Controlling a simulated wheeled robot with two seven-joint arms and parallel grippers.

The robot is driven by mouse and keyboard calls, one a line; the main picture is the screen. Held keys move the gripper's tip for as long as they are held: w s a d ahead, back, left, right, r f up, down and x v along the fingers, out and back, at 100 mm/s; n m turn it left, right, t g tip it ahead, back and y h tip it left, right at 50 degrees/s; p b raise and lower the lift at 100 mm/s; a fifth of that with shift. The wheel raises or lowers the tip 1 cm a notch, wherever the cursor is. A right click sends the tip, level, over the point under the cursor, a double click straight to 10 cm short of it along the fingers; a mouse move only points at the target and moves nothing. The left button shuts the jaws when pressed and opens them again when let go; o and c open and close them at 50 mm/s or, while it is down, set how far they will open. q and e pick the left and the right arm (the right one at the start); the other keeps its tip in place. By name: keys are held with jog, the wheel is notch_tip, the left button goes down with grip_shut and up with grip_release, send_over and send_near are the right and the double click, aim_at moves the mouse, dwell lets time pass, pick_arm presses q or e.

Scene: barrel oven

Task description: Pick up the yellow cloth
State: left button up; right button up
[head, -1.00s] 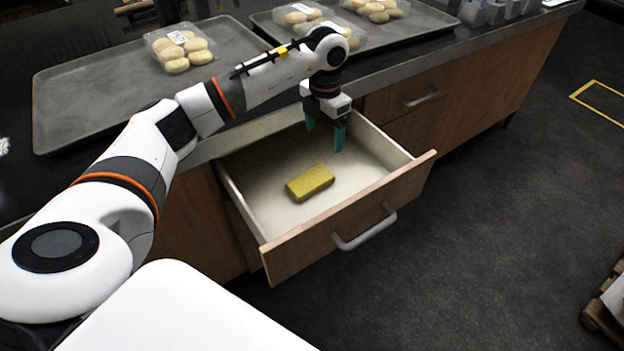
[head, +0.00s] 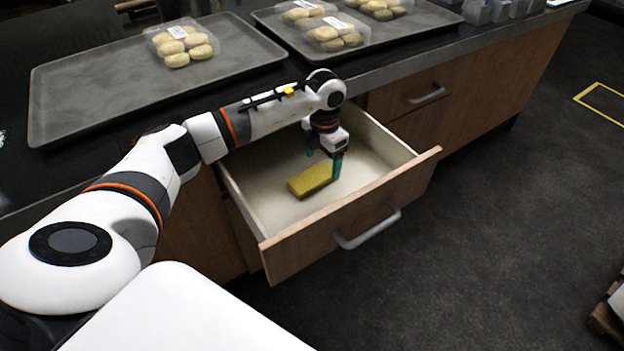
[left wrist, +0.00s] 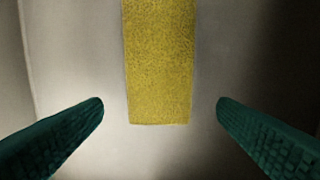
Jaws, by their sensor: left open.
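The yellow cloth (head: 309,182) is a folded, flat rectangular block lying on the floor of the open drawer (head: 262,208). My left gripper (head: 323,162) is inside the drawer, pointing down at the far right end of the cloth. Its green fingers are open and empty, and in the left wrist view the gripper (left wrist: 160,105) has one finger on each side of the cloth's line, apart from it. My right gripper is not in view.
The drawer's front panel has a metal handle (head: 367,228). The counter above carries a grey tray (head: 90,100) and a second tray (head: 420,25), both with packs of buns (head: 182,43). A closed drawer (head: 420,100) is to the right. The dark floor at right is mostly clear.

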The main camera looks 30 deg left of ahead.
aim_at(323, 170)
pick_arm(q)
notch_tip(323, 170, down, 3)
jog(key=shift+r, duration=0.1)
jog(key=c, duration=1.1)
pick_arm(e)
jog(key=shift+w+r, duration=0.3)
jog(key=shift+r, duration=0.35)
